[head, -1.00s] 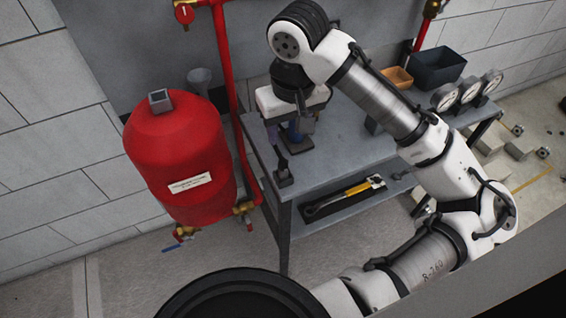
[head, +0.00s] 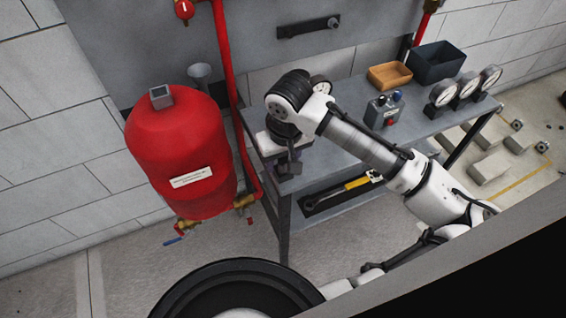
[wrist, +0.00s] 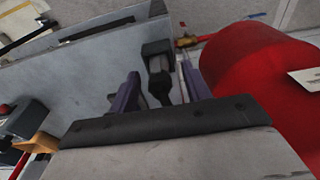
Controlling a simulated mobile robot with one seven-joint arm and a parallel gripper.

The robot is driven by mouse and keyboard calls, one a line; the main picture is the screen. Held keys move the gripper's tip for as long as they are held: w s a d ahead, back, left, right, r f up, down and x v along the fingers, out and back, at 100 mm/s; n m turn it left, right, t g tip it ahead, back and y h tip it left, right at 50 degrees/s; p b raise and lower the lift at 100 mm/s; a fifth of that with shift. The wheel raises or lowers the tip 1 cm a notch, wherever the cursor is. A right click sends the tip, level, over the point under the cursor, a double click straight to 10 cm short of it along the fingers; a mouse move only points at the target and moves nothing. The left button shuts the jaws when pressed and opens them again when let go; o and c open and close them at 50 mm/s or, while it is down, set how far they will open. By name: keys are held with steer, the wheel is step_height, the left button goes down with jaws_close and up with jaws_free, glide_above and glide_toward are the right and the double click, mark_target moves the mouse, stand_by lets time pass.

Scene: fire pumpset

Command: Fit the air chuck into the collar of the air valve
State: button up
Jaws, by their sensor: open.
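My gripper (wrist: 160,92) is open, with its two purple fingers on either side of a dark upright tool, which looks like the air chuck (wrist: 160,84). It stands at a small dark block (wrist: 157,50) at the bench's left front corner. I cannot tell whether the fingers touch it. In the head view my gripper (head: 284,160) is low over that corner, and my wrist partly hides the tool. A square grey collar (head: 161,98), which looks like that of the air valve, sits on top of the red tank (head: 180,150). The valve inside cannot be made out.
The grey bench (head: 340,140) carries a switch box (head: 384,112), an orange tray (head: 389,76), a dark bin (head: 437,64) and gauges (head: 467,92). A red pipe (head: 228,90) rises between tank and bench. A yellow-handled wrench (head: 345,190) lies on the lower shelf.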

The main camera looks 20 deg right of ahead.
jaws_close()
stand_by(0.3)
